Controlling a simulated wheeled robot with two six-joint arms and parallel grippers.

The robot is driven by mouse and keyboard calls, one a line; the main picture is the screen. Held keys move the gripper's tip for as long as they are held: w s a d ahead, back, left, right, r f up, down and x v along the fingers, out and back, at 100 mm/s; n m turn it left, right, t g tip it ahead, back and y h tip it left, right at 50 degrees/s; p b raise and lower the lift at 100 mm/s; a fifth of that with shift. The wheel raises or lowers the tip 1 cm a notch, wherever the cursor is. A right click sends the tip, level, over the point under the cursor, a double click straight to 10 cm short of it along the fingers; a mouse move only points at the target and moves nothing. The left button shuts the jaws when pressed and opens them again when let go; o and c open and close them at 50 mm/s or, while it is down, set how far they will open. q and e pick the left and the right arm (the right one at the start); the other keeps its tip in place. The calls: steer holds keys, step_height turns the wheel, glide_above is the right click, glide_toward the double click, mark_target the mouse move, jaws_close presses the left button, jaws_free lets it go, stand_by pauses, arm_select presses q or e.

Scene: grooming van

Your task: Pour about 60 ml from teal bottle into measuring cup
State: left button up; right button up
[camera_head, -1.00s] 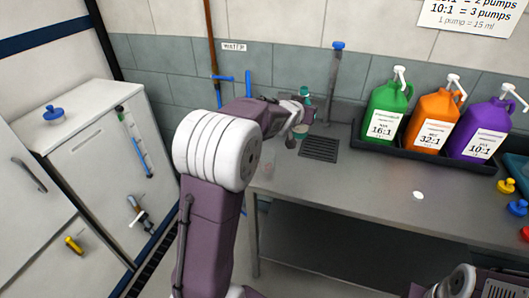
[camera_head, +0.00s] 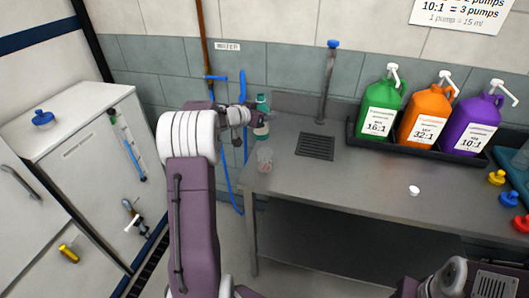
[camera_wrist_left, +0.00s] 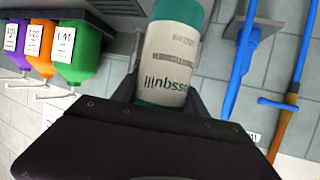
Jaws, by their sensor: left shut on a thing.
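My left gripper (camera_head: 250,116) is shut on the teal bottle (camera_head: 263,127), which has a pale label and looks about upright in the head view. In the left wrist view the bottle (camera_wrist_left: 172,50) sits between the fingers, its label lettering facing the camera; its ends are cut off or hidden. A small clear cup (camera_head: 265,159), apparently the measuring cup, stands on the left end of the steel counter. The bottle shows just above and behind it in the picture, and no stream is visible. I cannot tell the cup's fill level.
The counter (camera_head: 350,182) has a drain grate (camera_head: 315,147) and an upright pipe (camera_head: 328,85) behind it. Green (camera_head: 381,110), orange (camera_head: 427,118) and purple (camera_head: 478,125) jugs stand in a black tray. A white cap (camera_head: 414,190) lies on clear counter.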

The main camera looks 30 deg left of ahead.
mark_target(255, 132)
arm_select(q)
steer(key=s+f+m+p, duration=0.1)
steer(key=s+m+p, duration=0.1)
steer(key=p, duration=0.2)
steer(key=s+a+f+m+p, duration=0.1)
steer(key=s+f+m+p, duration=0.1)
steer(key=p, duration=0.2)
steer(key=s+f+m+y+p, duration=0.1)
steer(key=f+m+p, duration=0.1)
steer(key=p, duration=0.3)
steer(key=shift+s+a+f+m+g, duration=0.2)
steer(key=shift+s+m+g, duration=0.1)
steer(key=shift+s+g, duration=0.1)
steer(key=f+m+y+b, duration=0.1)
steer(key=b, duration=0.4)
steer(key=a+f+m+y+b, duration=0.1)
steer(key=m+y+b, duration=0.1)
steer(key=b, duration=0.4)
steer(key=f+m+t+y+b, duration=0.1)
steer(key=m+b, duration=0.1)
steer(key=b, duration=0.4)
steer(key=shift+w+a, duration=0.1)
steer(key=shift+a, duration=0.25)
steer(key=shift+r+m+y+b, duration=0.3)
steer(key=shift+r+b, duration=0.05)
steer(key=shift+b, duration=0.9)
steer(key=shift+r+m+y+b, duration=0.3)
steer(key=shift+r+m+b, duration=0.1)
steer(key=shift+b, duration=0.9)
